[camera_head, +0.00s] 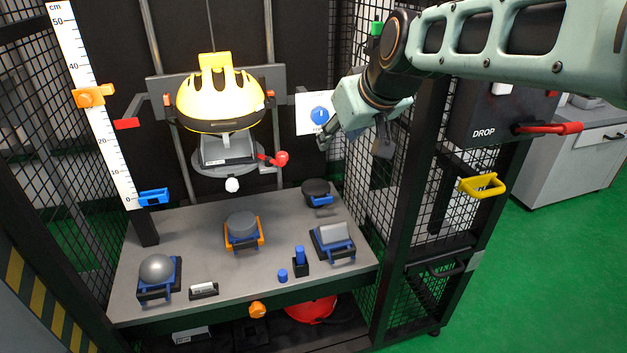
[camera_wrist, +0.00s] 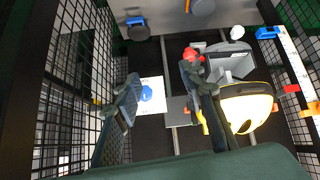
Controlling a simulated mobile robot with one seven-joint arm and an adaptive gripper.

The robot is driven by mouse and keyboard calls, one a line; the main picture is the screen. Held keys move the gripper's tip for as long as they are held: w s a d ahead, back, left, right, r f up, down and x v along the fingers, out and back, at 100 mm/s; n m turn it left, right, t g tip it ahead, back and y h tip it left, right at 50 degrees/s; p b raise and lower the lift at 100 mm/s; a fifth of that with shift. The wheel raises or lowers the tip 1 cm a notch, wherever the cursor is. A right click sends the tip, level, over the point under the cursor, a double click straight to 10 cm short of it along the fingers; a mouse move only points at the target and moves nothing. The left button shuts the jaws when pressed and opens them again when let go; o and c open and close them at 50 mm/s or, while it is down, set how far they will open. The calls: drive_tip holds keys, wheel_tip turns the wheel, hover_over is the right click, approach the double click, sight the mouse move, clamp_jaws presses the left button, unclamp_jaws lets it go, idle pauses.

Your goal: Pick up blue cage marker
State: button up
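A round blue marker (camera_head: 320,114) sits on a white card (camera_head: 303,127) at the back right of the cage. The card's lower right is partly covered by my gripper. In the wrist view the blue marker (camera_wrist: 146,93) shows between my fingers, beyond their tips. My gripper (camera_head: 353,149) is in front of and to the right of the card, with its fingers wide apart and nothing between them. It also shows open in the wrist view (camera_wrist: 166,97). A gap seems to remain between the fingers and the marker; its depth is hard to judge.
A yellow helmet (camera_head: 220,98) on a carriage with a red knob (camera_head: 281,158) is left of my gripper. Mesh walls and a black post (camera_head: 412,170) stand close right. The bench (camera_head: 190,240) below holds several weights and blue parts. A blue clip (camera_head: 154,196) is on the ruler.

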wheel_tip(320, 180, down, 26)
drive_tip(key=d+m+g+b, duration=0.1)
drive_tip(key=m+g, duration=0.5)
drive_tip(key=s+a+f+m+g+y+b, duration=0.1)
drive_tip(key=s+f+m+y, duration=0.25)
drive_tip(key=f, duration=0.45)
drive_tip(key=s+a+f+m+g+y+b, duration=0.1)
drive_tip(key=s+f+m+y, duration=0.2)
drive_tip(key=f, duration=0.5)
drive_tip(key=m+t+y+b, duration=0.2)
drive_tip(key=m+t+y, duration=0.2)
drive_tip(key=m+t, duration=1.15)
approach(303, 257)
wheel_tip(303, 257, up, 2)
drive_tip(key=w+m+g, duration=0.2)
drive_tip(key=m+g, duration=0.1)
drive_tip(key=g, duration=0.1)
drive_tip(key=b+x, duration=0.3)
drive_tip(key=x, duration=0.5)
drive_tip(key=shift+w+a, duration=0.2)
drive_tip(key=shift+w, duration=0.1)
drive_tip(key=shift+w+a+r, duration=0.1)
drive_tip(key=shift+w+a, duration=0.15)
drive_tip(key=shift+a, duration=0.05)
